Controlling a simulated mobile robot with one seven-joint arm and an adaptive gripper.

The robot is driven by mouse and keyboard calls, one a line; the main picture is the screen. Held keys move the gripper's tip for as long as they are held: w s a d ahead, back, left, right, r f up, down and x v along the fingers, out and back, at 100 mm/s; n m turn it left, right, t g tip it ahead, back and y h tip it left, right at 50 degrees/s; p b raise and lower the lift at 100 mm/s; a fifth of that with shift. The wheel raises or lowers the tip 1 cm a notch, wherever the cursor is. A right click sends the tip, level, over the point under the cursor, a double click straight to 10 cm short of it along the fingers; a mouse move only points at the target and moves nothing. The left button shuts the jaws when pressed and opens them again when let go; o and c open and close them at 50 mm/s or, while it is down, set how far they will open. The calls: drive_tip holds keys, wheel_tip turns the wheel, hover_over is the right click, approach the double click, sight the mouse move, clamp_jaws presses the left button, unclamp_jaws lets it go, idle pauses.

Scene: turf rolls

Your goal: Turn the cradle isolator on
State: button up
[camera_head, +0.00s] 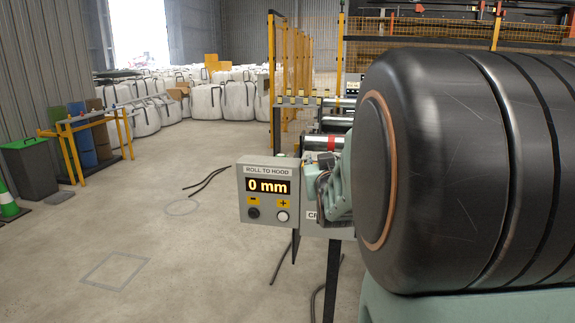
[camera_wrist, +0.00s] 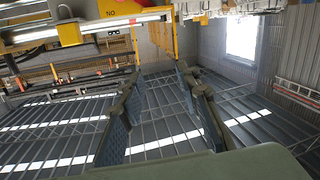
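A grey control box (camera_head: 268,197) labelled "ROLL TO HOOD" stands in the middle of the head view. Its display reads "0 mm", with a dark minus button and a white plus button below. To its right is a grey panel (camera_head: 313,216) whose lettering starts with "C"; my arm hides the rest. I cannot make out the cradle isolator or its setting. My gripper (camera_head: 326,190) is in front of this panel in the head view, partly hidden by my arm. In the wrist view my gripper (camera_wrist: 158,82) is open, with nothing between its blue-padded fingers.
Rollers (camera_head: 322,144) and yellow guard posts (camera_head: 299,62) stand behind the box. A yellow part with red (camera_wrist: 68,28) is at the wrist view's top left. White bags (camera_head: 205,101), a yellow rack (camera_head: 75,136) and a dark bin (camera_head: 29,167) are farther left. The left floor is mostly clear.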

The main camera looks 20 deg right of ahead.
drive_tip(key=s+a+r+m+g+y+p, duration=0.1)
drive_tip(key=s+a+r+m+y+p, duration=0.1)
drive_tip(key=a, duration=0.6)
drive_tip(key=shift+s+a+m+g+y+p, duration=0.35)
drive_tip(key=shift+s+y+p, duration=0.25)
drive_tip(key=shift+s+y, duration=0.5)
